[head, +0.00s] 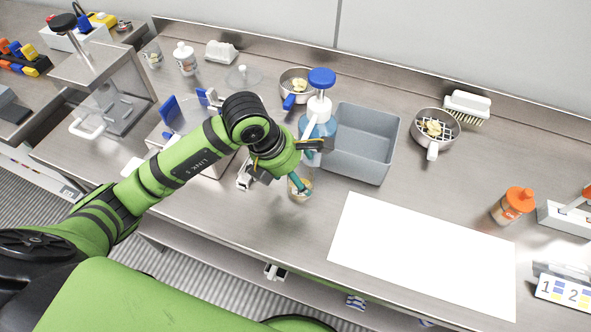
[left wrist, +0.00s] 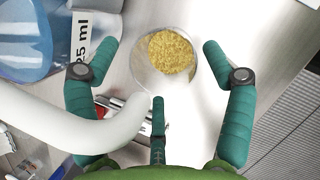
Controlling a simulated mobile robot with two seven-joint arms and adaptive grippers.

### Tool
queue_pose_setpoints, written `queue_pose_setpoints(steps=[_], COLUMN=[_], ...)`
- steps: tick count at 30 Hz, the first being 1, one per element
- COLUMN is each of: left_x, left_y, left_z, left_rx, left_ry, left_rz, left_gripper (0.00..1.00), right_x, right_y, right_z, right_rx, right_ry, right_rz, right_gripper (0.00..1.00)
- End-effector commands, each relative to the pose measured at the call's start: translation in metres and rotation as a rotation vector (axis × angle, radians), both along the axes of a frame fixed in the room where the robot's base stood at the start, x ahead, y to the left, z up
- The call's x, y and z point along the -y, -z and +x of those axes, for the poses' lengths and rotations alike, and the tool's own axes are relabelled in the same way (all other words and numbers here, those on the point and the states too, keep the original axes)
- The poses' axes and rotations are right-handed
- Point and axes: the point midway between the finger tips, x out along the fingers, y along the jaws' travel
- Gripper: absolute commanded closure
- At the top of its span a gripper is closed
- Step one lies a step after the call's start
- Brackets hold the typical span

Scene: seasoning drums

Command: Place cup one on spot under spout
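A small clear cup (head: 300,191) with yellow granules stands near the front of the steel counter, in front of the blue pump dispenser (head: 318,132). In the left wrist view the cup (left wrist: 172,54) lies between the spread fingertips, with gaps on both sides. My left gripper (head: 300,181) is open, pointing down over the cup and partly hiding it. A white curved spout (left wrist: 85,120) crosses the left wrist view, its end close beside the cup's lower edge. The spot under the spout is hidden. My right gripper is not in view.
A grey bin (head: 364,140) stands right of the dispenser. A white mat (head: 425,250) covers the front right. A sieve with a handle (head: 295,82) and another (head: 434,132) are behind. An orange-capped bottle (head: 513,205) stands far right.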

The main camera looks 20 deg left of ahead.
Motion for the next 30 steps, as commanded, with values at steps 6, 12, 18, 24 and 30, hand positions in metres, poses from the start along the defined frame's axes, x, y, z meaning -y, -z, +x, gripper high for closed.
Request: queue_pose_setpoints(steps=[6,12,18,24,30], left_x=[0.0,-0.004,-0.017,-0.027,-0.033], left_y=[-0.001,-0.017,-0.058,-0.094,-0.112], left_z=[0.0,-0.002,-0.014,-0.025,-0.031], left_rx=[0.0,0.005,0.008,0.006,0.003], left_ry=[0.0,0.0,0.0,-0.001,-0.001], left_rz=[0.0,-0.001,0.002,0.0,0.001], left_gripper=[0.18,0.18,0.18,0.18,0.18], right_x=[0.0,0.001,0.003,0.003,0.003], right_y=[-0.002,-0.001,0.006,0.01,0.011], right_z=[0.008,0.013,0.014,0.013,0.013], right_rx=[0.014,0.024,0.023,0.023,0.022], right_ry=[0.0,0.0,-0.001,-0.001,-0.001], right_rz=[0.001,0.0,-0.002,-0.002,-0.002], right_gripper=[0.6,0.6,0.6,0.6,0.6])
